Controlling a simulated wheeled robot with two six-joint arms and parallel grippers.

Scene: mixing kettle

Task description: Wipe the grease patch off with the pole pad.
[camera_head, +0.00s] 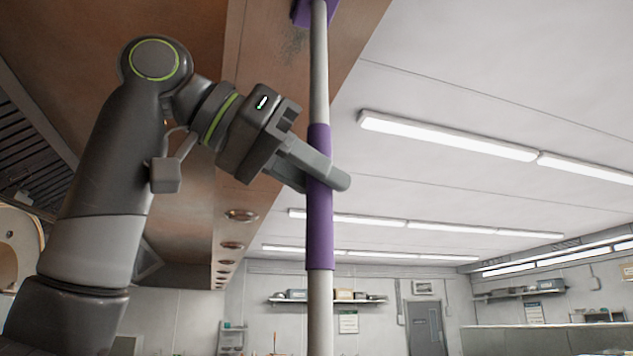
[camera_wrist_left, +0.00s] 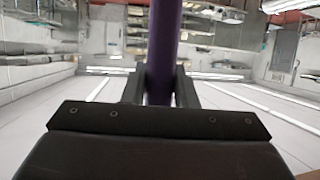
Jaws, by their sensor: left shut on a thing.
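My left gripper (camera_head: 318,175) is shut on the purple grip sleeve (camera_head: 319,225) of a pale upright pole (camera_head: 319,75). In the left wrist view the purple sleeve (camera_wrist_left: 162,50) stands between the two fingers of my left gripper (camera_wrist_left: 160,85). The purple pole pad (camera_head: 313,11) shows at the top edge, at the pole's upper end, and is partly cut off. It overlaps the copper-coloured hood surface; I cannot tell whether it touches. A dark, speckled grease patch (camera_head: 291,46) lies on that surface just below and left of the pad. My right gripper is not in view.
The copper-coloured hood (camera_head: 225,195) runs overhead from the top to the left, with round lamps (camera_head: 241,215) along its underside. Ceiling lights (camera_head: 450,136) hang at the right. Wall shelves (camera_head: 326,300) and a grey door (camera_head: 426,328) are far behind. The space right of the pole is open.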

